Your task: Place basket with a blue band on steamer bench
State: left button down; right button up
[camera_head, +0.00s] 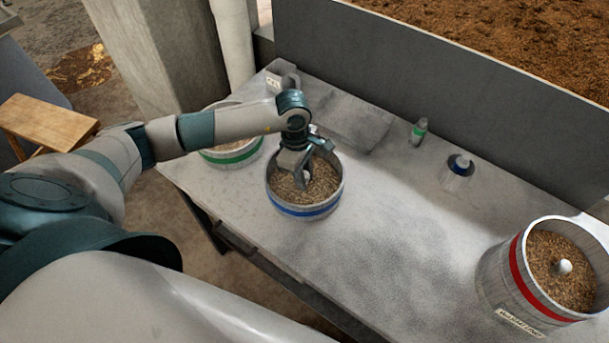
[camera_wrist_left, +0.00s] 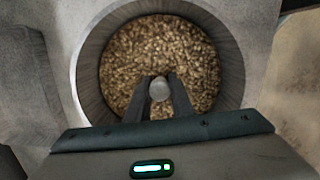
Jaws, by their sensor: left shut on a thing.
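The basket with a blue band (camera_head: 307,211) is a round grain-filled basket near the front edge of the grey table, left of the middle. It also shows in the left wrist view (camera_wrist_left: 228,75), with its light round knob (camera_wrist_left: 160,88) in the middle. My left gripper (camera_head: 302,184) reaches down into this basket and is shut on the knob, with one finger on each side of it in the left wrist view (camera_wrist_left: 160,100). The basket looks upright; I cannot tell whether it touches the table. I cannot identify the steamer bench with certainty. My right gripper is not in view.
A green-banded basket (camera_head: 232,157) stands just left of the blue one, partly behind my arm. A red-banded basket (camera_head: 497,272) stands at the right. The table (camera_head: 400,230) between is clear. A wooden stool (camera_head: 45,119) is far left.

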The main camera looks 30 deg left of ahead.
pick_arm(q)
jog(key=shift+w+f, duration=0.1)
jog(key=c, duration=1.5)
grip_release()
jog(key=shift+c, duration=0.2)
jog(key=shift+r, duration=0.2)
jog(key=shift+r+b, duration=0.35)
jog(key=r+b, duration=0.1)
jog(key=r, duration=0.2)
jog(key=a+r+b, duration=0.1)
jog(key=r, duration=0.2)
jog(key=r+b, duration=0.2)
jog(key=r, duration=0.2)
jog(key=shift+a, duration=0.15)
jog(key=shift+a+r, duration=0.1)
jog(key=shift+r, duration=0.45)
